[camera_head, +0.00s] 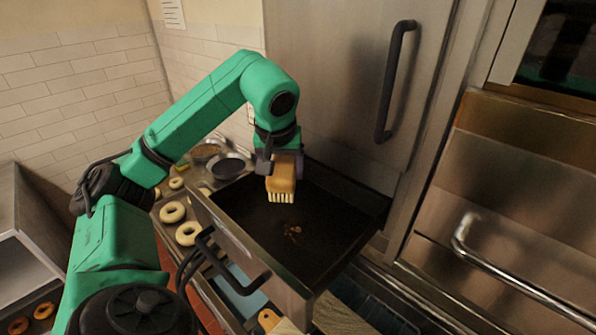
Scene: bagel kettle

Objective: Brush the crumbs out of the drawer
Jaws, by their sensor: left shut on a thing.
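My left gripper (280,155) is shut on a brush (281,180) with a wooden body and pale bristles pointing down. It holds the brush over the open drawer (330,215), near the drawer's back left. Whether the bristles touch the drawer floor I cannot tell. A small patch of tan crumbs (292,231) lies on the dark drawer floor, a little in front of and below the bristles in the picture. The drawer has a dark curved handle (232,272) on its front. My right gripper does not show.
Several pale bagels (172,212) lie on a surface left of the drawer, with bowls (228,167) behind them. A tall steel door with a black handle (396,80) stands behind the drawer. A steel front with a bar handle (510,275) is at the right. Boards lie below the drawer.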

